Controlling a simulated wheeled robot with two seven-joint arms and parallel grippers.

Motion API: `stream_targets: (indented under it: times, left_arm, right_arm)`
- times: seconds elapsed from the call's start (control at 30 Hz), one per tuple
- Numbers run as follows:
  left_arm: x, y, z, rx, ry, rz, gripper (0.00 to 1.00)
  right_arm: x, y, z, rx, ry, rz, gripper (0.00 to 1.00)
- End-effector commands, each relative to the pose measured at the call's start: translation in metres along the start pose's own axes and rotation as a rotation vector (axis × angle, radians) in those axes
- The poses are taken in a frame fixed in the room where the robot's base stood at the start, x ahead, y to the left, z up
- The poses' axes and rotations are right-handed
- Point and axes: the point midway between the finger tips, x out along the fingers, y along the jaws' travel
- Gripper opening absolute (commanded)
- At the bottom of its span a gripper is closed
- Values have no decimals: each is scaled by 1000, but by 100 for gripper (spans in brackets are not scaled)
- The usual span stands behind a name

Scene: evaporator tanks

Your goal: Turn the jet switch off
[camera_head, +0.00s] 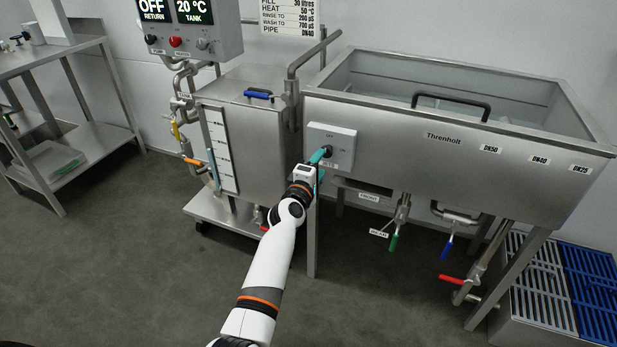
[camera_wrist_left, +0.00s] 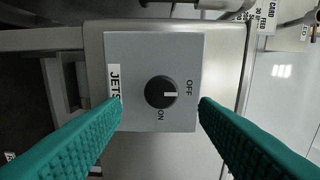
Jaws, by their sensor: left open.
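The jet switch (camera_wrist_left: 161,92) is a round black knob on a grey square box with the labels JETS, OFF and ON. Its white mark points right in the left wrist view, towards the OFF label. In the head view the switch box (camera_head: 343,134) sits on the front left of the steel tank (camera_head: 400,125). My left gripper (camera_head: 320,159) is at the box, its teal fingers partly covering the knob there. In the left wrist view the fingers are open on either side of the knob, with gaps to it. My right gripper is not in view.
A smaller tank (camera_head: 250,140) with a level scale stands to the left, below a control panel (camera_head: 195,30) reading OFF and 20 °C. Valves with green (camera_head: 393,243), blue (camera_head: 446,251) and red handles hang under the big tank. Bare floor lies in front.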

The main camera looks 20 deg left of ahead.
Motion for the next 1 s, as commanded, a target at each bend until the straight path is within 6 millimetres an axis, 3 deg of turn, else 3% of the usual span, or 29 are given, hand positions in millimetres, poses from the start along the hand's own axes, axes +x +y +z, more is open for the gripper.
stream_targets:
  times: [0.2,0.4,1.0]
  left_arm:
    - [-47,-1,0,0,-2,1,55]
    - [-71,0,0,-1,-1,1,55]
    - [-77,3,-1,7,1,9,55]
  right_arm:
    - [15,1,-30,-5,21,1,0]
    - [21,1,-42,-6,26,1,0]
    - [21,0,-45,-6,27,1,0]
